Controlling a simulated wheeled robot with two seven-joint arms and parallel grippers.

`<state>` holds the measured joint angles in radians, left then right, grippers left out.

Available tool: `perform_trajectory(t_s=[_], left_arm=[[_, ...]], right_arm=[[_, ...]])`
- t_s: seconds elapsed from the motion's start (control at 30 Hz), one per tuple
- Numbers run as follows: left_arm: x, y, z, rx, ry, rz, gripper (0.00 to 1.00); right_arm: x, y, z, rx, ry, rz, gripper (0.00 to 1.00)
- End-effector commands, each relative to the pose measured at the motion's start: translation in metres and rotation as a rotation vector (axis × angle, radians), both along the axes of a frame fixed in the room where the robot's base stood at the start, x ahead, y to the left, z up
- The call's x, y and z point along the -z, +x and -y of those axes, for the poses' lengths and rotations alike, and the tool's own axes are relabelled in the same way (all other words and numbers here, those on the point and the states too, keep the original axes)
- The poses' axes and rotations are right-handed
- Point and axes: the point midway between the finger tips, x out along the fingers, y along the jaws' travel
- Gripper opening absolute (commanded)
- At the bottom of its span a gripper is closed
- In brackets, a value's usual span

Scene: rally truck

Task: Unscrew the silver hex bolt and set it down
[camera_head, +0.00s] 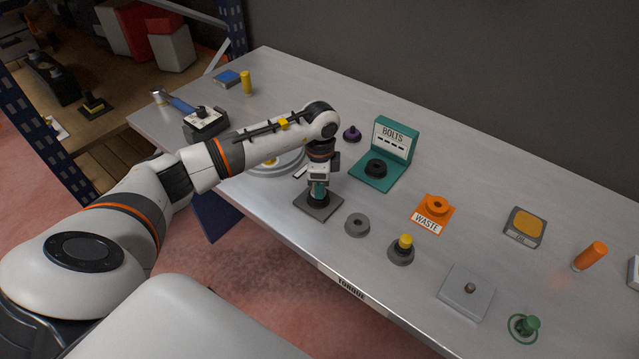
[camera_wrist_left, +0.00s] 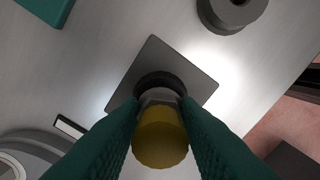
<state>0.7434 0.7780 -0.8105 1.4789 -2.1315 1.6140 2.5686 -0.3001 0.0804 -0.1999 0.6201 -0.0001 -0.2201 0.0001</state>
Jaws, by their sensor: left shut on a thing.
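My left gripper (camera_head: 318,197) points down over a dark square plate (camera_head: 325,212) near the middle of the bench. In the left wrist view its teal fingers (camera_wrist_left: 162,130) are shut on the silver hex bolt (camera_wrist_left: 159,96), which has a yellow-brown round top facing the camera. Below the bolt is a black round collar on the plate (camera_wrist_left: 205,84). The bolt's lower end is hidden, so I cannot tell how far it sits in the collar. In the head view the gripper covers the bolt. My right gripper is not in view.
A teal BOLTS stand (camera_head: 392,132) with a black ring is behind, right of the gripper. An orange WASTE mat (camera_head: 428,225) holds an orange ring. A grey ring (camera_head: 357,231) and a yellow-topped piece (camera_head: 405,242) stand nearby. A round grey tray (camera_head: 259,170) lies left.

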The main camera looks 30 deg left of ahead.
Motion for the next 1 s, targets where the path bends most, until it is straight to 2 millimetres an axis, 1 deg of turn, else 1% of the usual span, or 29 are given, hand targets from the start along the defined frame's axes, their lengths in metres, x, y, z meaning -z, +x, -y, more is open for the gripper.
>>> perform_trajectory(t_s=[0.13, 0.17, 0.2, 0.27, 0.5, 0.57, 0.67, 1.0], left_arm=[[0.002, -0.0009, 0.0008, 0.002, -0.001, -0.003, 0.18], [0.002, -0.0009, 0.0008, 0.003, -0.001, -0.003, 0.32], [0.002, -0.001, 0.0008, 0.003, -0.001, -0.003, 0.39], [0.0019, -0.0009, 0.0008, 0.003, -0.001, -0.003, 0.47], [0.0009, -0.0005, 0.0004, 0.007, -0.001, -0.002, 0.47], [0.0007, -0.0005, 0.0002, 0.033, 0.0, -0.001, 0.47], [0.0003, -0.0007, 0.0, 0.159, 0.0, 0.0, 0.47], [-0.0003, -0.0024, 0.0001, 0.748, 0.002, 0.0, 0.47]], right_arm=[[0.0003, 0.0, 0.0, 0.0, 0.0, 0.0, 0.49], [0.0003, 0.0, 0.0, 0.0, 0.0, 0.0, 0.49], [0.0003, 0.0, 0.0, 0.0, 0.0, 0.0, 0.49], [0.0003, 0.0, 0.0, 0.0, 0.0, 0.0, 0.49], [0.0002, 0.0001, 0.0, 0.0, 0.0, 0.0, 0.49], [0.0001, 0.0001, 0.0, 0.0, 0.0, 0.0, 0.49], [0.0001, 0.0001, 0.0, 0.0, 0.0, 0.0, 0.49], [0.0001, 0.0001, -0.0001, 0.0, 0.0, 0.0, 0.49]])
